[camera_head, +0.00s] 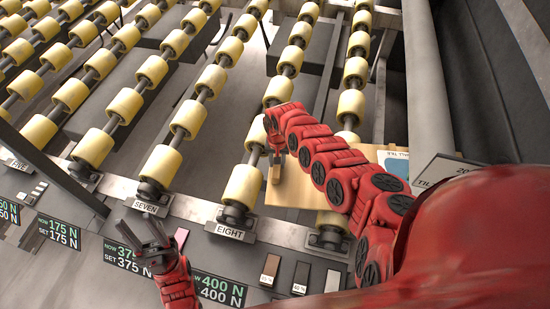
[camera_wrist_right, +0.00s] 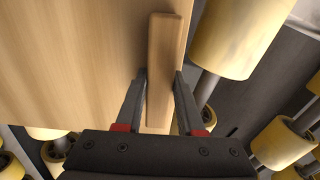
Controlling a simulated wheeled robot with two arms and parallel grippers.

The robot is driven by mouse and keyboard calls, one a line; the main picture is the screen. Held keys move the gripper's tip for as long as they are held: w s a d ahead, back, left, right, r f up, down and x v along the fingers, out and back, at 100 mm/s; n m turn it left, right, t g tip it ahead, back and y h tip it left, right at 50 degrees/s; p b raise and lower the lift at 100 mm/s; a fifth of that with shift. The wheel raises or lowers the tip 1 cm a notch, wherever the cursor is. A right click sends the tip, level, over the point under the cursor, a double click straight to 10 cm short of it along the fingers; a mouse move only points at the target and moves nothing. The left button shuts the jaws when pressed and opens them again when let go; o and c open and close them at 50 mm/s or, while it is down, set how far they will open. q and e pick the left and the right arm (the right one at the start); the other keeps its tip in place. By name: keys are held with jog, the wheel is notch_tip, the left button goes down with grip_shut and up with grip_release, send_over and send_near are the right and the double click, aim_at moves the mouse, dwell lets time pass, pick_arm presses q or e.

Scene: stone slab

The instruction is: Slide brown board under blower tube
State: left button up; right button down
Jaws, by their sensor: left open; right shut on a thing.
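The brown board (camera_head: 312,190) is pale wood and lies flat on the rollers at centre right, partly hidden by my right arm. It fills the upper left of the right wrist view (camera_wrist_right: 60,60). A raised wooden grip bar (camera_wrist_right: 165,60) runs along its edge. My right gripper (camera_head: 276,157) is shut on this bar, with one finger on each side in the wrist view. My left gripper (camera_head: 148,236) is open and empty above the front rail, left of the board. A long grey tube-like part (camera_head: 428,85) runs along the right; I cannot tell if it is the blower tube.
Rows of yellow rollers (camera_head: 172,121) on dark shafts run away from me with gaps between. Plates such as EIGHT (camera_head: 230,231) and force displays (camera_head: 218,289) line the front. A grey labelled box (camera_head: 448,172) stands right of the board. Coloured sample strips (camera_head: 300,276) lie in front.

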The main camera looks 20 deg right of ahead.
jog(key=shift+s+d+r+p, duration=0.1)
jog(key=shift+s+d+p, duration=0.55)
jog(key=shift+p, duration=0.45)
jog(key=shift+s+d, duration=0.1)
jog(key=shift+s, duration=0.05)
jog(key=shift+c, duration=2.2)
grip_release()
